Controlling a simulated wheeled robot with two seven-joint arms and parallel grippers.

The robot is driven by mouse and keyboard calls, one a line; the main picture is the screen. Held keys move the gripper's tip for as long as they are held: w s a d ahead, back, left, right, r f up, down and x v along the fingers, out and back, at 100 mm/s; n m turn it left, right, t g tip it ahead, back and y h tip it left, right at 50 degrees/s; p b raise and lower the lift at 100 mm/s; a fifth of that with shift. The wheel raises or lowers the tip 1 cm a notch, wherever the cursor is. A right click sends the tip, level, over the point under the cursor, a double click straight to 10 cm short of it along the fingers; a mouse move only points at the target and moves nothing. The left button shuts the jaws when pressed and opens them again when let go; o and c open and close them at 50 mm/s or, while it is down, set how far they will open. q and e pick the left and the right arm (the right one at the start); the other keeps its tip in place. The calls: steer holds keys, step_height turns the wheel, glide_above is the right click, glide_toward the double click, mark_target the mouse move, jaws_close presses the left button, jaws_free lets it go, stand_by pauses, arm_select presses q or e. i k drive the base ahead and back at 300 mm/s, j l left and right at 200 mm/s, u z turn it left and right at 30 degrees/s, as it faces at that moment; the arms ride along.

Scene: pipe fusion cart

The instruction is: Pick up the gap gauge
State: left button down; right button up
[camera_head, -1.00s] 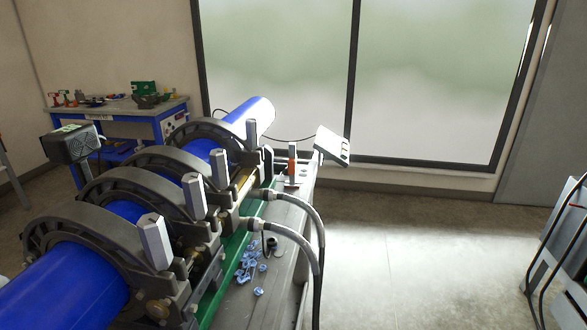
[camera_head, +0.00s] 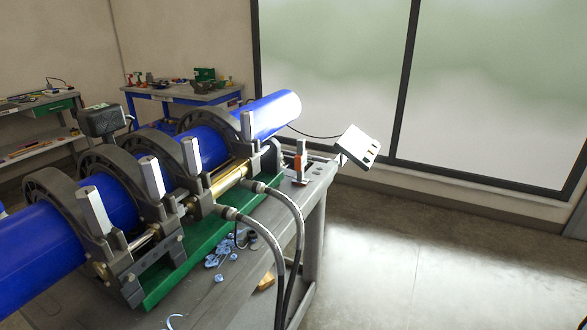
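I cannot tell for sure which thing is the gap gauge. A small upright tool with an orange middle and a grey top (camera_head: 300,161) stands near the far right end of the cart (camera_head: 232,291), beside the clamp machine. A small yellow-brown piece (camera_head: 266,281) lies near the cart's front edge.
The clamp machine (camera_head: 109,167) holds blue pipe (camera_head: 40,250). Two dark hoses (camera_head: 295,225) arch over the cart's right side. Blue shavings (camera_head: 222,252) lie on the cart top. A tilted white panel (camera_head: 358,145) stands at its far corner. Floor (camera_head: 430,270) to the right is clear.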

mark_target(301, 159)
steer(key=i+l+u, duration=0.3)
steer(key=l, duration=0.25)
steer(key=i+l+u, duration=0.35)
steer(key=l, duration=0.35)
steer(key=i+l+u, duration=0.15)
steer(key=l, duration=0.2)
steer(key=i+l+u, duration=0.35)
steer(key=l, duration=0.3)
steer(key=i+l+u, duration=0.15)
steer(key=l, duration=0.2)
steer(key=i+l+u, duration=0.15)
steer(key=l, duration=0.25)
steer(key=i+l+u, duration=0.15)
steer(key=l, duration=0.2)
steer(key=i+l+u, duration=0.1)
steer(key=i+u, duration=0.35)
steer(key=i, duration=0.05)
